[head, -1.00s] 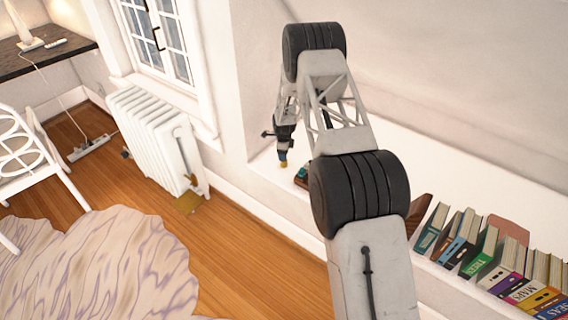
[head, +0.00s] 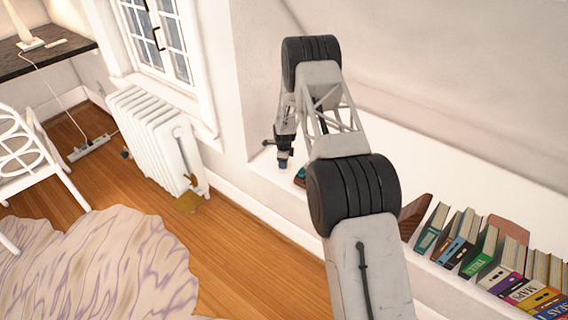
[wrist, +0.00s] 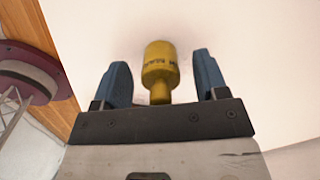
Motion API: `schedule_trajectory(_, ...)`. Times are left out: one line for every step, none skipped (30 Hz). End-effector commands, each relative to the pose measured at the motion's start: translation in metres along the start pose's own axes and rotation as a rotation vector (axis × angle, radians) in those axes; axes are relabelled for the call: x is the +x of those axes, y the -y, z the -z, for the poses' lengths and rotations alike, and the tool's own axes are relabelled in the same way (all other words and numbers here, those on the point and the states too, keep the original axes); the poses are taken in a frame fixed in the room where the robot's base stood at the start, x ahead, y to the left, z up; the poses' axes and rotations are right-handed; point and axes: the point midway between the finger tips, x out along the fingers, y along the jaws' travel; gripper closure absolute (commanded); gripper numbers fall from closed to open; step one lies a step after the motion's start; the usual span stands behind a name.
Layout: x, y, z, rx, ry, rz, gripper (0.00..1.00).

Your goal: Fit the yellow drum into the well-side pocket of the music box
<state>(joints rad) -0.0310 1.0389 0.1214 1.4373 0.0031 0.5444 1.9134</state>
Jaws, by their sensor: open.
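The yellow drum (wrist: 161,65) shows in the wrist view, a short cylinder with dark lettering and a narrower neck. It lies in the gap between the two blue fingers of my gripper (wrist: 162,80). The fingers are open, with white space on both sides of the drum. In the head view my gripper (head: 283,164) points down low over the white ledge, and the drum cannot be made out there. A small teal and brown object (head: 299,176), perhaps the music box, is just right of the gripper, mostly hidden behind my arm. Its pockets cannot be seen.
The white ledge (head: 262,178) runs beneath the sloped ceiling and drops to the wooden floor. A row of books (head: 480,255) stands on it at right, beside a brown wooden piece (head: 414,215). A white radiator (head: 155,135) is at left below the window.

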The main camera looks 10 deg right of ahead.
Motion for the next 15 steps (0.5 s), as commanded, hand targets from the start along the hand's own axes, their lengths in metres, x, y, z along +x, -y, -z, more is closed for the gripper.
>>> schedule_trajectory(-0.0002,0.0001,0.0,0.0,0.0,0.0,0.33)
schedule_trajectory(-0.0001,0.0001,0.0,0.0,0.0,0.0,0.33)
schedule_trajectory(-0.0002,0.0,0.0,0.0,0.0,0.0,0.33)
schedule_trajectory(-0.0002,0.0001,0.0,0.0,0.0,0.0,0.33)
schedule_trajectory(-0.0002,0.0001,0.0,0.0,0.0,0.0,0.33)
schedule_trajectory(-0.0002,0.0001,0.0,0.0,0.0,0.0,0.33)
schedule_trajectory(-0.0002,0.0001,0.0,0.0,0.0,0.0,0.33)
schedule_trajectory(-0.0003,0.0001,0.0,0.0,0.0,0.0,0.33)
schedule_trajectory(-0.0003,0.0001,0.0,0.0,0.0,0.0,0.33)
schedule_trajectory(-0.0003,0.0001,0.0,0.0,0.0,0.0,0.33)
schedule_trajectory(-0.0003,0.0001,0.0,0.0,0.0,0.0,0.33)
schedule_trajectory(-0.0003,0.0001,0.0,0.0,0.0,0.0,0.33)
schedule_trajectory(-0.0004,0.0001,0.0,0.0,0.0,0.0,0.35)
schedule_trajectory(-0.0004,0.0001,0.0,0.0,0.0,0.0,0.4)
schedule_trajectory(-0.0004,0.0001,0.0,0.0,0.0,0.0,0.46)
